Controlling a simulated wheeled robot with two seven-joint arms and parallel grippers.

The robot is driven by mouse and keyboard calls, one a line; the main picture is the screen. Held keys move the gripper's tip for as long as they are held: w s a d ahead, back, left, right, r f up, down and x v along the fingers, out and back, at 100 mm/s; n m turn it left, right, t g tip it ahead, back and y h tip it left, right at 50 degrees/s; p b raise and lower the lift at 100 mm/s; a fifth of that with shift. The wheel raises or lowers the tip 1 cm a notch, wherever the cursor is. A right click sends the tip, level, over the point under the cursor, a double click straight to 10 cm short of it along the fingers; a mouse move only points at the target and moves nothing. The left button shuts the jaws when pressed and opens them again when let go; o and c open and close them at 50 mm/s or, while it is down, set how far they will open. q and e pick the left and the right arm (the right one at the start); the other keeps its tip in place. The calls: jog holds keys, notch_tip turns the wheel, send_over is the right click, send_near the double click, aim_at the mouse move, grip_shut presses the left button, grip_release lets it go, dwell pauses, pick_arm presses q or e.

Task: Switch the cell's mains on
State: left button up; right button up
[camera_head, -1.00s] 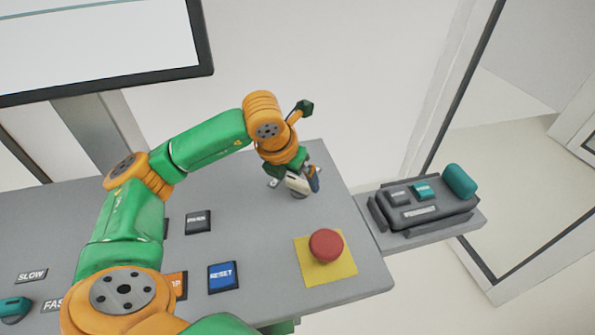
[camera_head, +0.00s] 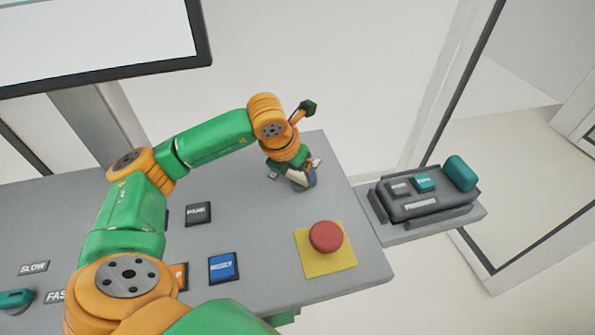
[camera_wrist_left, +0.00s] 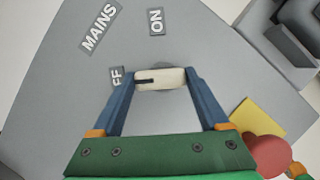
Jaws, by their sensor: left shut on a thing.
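My left gripper (camera_head: 300,182) is at the far right part of the grey control panel (camera_head: 262,215), pointing down. In the left wrist view its two blue fingers (camera_wrist_left: 160,88) are shut on the cream mains switch knob (camera_wrist_left: 160,79), one finger at each end. The knob has a dark line near its left end. A MAINS label (camera_wrist_left: 100,27) and an ON label (camera_wrist_left: 156,21) lie beyond the knob. My right gripper is not in view.
A red mushroom button (camera_head: 326,237) on a yellow plate (camera_head: 328,263) stands near the panel's right front corner. A blue button (camera_head: 223,267) and a PARK label (camera_head: 198,213) lie left of it. A grey pendant (camera_head: 422,200) rests on a side shelf. A screen (camera_head: 100,40) hangs behind.

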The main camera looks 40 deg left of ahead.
pick_arm(q)
jog(key=m+h+b, duration=0.1)
jog(key=m+b, duration=0.1)
jog(key=shift+w+a+f+m, duration=0.1)
jog(key=shift+m, duration=0.3)
jog(key=shift+m+h, duration=0.4)
jog(key=shift+m, duration=0.5)
jog(key=shift+w+r+m+h, duration=0.1)
jog(key=shift+r+m+h, duration=0.15)
jog(key=shift+m, duration=0.55)
jog(key=m+g+h, duration=0.1)
jog(key=m, duration=0.1)
jog(key=shift+w+m, duration=0.1)
jog(key=shift+m, duration=0.3)
jog(key=m, duration=0.2)
jog(key=shift+w+r+m+g+h+p, duration=0.1)
jog(key=shift+m+g+h+p, duration=0.25)
jog(key=shift+m+g, duration=0.05)
jog(key=m+g, duration=0.1)
jog(key=m, duration=0.2)
jog(key=shift+h+p, duration=0.3)
jog(key=shift+p, duration=0.1)
jog(key=shift+w+m+g, duration=0.1)
jog(key=shift+m+g, duration=0.5)
jog(key=shift+m, duration=0.6)
